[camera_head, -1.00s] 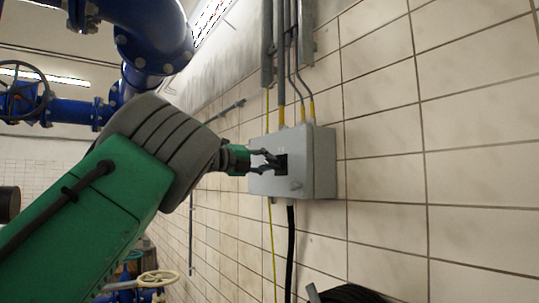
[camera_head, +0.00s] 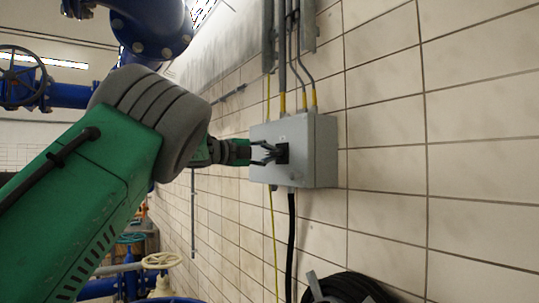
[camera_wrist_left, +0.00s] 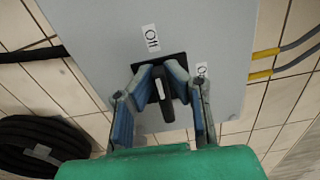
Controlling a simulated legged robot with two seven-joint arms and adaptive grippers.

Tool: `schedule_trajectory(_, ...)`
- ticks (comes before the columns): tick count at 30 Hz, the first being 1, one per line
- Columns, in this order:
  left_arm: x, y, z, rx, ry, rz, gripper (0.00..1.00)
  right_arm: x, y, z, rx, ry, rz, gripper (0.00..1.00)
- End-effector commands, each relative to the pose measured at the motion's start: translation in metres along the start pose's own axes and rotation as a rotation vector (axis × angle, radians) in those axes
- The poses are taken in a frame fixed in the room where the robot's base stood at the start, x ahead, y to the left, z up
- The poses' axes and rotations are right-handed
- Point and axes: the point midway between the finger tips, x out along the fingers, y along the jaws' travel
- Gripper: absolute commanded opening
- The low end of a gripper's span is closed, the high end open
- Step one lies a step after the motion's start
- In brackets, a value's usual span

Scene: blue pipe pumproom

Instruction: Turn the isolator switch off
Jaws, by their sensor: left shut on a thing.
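The isolator switch is a grey box (camera_head: 318,152) on the tiled wall, with a black recess in its front. In the left wrist view, its black handle (camera_wrist_left: 167,108) has a white mark and lies nearly upright in the picture, tilted slightly, its upper end towards the "Off" label (camera_wrist_left: 151,38). The "On" label (camera_wrist_left: 201,70) is to the upper right, partly covered by a finger. My left gripper (camera_head: 273,152) is at the box front, its fingers on both sides of the handle and shut on it. The fingertips hide part of the recess. My right gripper is not in view.
Conduits (camera_head: 281,60) with yellow ends enter the box from above, and a black cable (camera_head: 291,240) hangs below. A coiled black hose (camera_head: 345,288) is low on the wall. Blue pipes (camera_head: 150,25) and valve wheels stand to the left. The wall at right is bare.

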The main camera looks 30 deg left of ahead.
Motion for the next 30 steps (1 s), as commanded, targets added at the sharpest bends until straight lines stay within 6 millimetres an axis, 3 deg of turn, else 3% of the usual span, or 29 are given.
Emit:
schedule_trajectory(1,0.001,0.008,0.000,-0.004,0.001,0.014,0.00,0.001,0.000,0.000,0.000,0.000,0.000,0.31)
schedule_trajectory(6,0.001,0.008,0.000,-0.003,0.001,0.014,0.00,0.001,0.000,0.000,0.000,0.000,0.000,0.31)
schedule_trajectory(9,0.001,0.008,0.000,-0.003,0.001,0.013,0.31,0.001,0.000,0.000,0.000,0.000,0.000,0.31)
schedule_trajectory(20,-0.006,0.001,-0.001,0.001,-0.001,0.003,0.31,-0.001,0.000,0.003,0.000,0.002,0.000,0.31)
schedule_trajectory(23,-0.017,0.000,0.000,0.000,-0.002,0.002,0.31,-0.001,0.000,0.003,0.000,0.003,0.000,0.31)
schedule_trajectory(30,-0.067,0.003,0.002,-0.004,-0.003,0.004,0.31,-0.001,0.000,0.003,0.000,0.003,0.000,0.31)
